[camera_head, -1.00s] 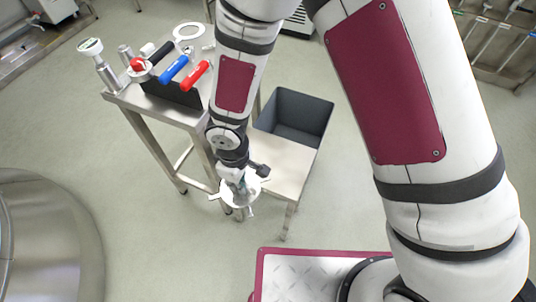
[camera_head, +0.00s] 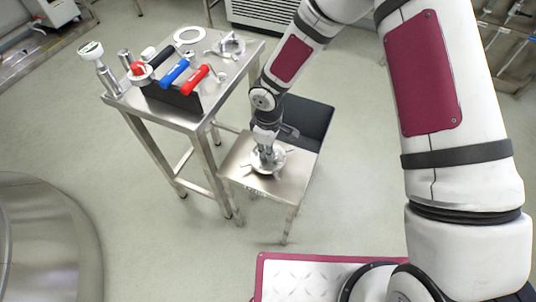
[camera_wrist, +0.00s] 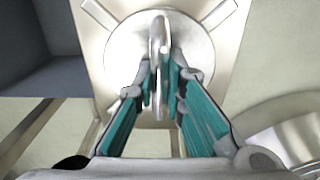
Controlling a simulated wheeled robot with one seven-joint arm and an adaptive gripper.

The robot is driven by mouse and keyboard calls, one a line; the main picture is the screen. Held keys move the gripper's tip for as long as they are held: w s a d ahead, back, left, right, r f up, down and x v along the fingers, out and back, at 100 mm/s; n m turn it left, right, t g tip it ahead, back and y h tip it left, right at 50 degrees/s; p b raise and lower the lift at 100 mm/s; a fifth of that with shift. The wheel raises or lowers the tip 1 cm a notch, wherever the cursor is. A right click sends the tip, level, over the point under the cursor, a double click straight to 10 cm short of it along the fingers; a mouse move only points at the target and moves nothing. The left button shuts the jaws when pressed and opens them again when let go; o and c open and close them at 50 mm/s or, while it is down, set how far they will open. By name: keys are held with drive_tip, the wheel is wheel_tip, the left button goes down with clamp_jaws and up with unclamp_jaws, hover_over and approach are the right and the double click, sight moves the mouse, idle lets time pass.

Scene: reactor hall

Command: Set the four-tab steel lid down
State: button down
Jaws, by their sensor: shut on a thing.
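The four-tab steel lid (camera_head: 258,165) is a round disc with tabs sticking out from its rim. It is over the low steel table (camera_head: 292,187), roughly level; I cannot tell whether it touches the top. In the wrist view the lid (camera_wrist: 205,55) shows two tabs at the upper left and upper right, with the pale table top around it. My gripper (camera_head: 267,153) points down at the lid's middle. In the wrist view its teal-padded fingers (camera_wrist: 162,88) are shut on the lid's upright ring-shaped handle (camera_wrist: 158,38). The fingers hide the near part of the lid.
A dark grey bin (camera_head: 311,116) stands right behind the low table. A taller steel table (camera_head: 219,88) to the left carries a black caddy with red and blue handled tools, a white ring (camera_head: 189,35) and a steel fitting (camera_head: 230,45). A large round steel vessel (camera_head: 45,240) is at lower left.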

drive_tip(key=shift+f, duration=1.15)
drive_tip(key=shift+f+b, duration=0.15)
drive_tip(key=shift+b, duration=0.15)
drive_tip(key=c, duration=1.7)
unclamp_jaws()
drive_tip(key=shift+o, duration=0.2)
wheel_tip(320, 180, up, 12)
drive_tip(key=p, duration=0.2)
drive_tip(key=shift+p, duration=0.3)
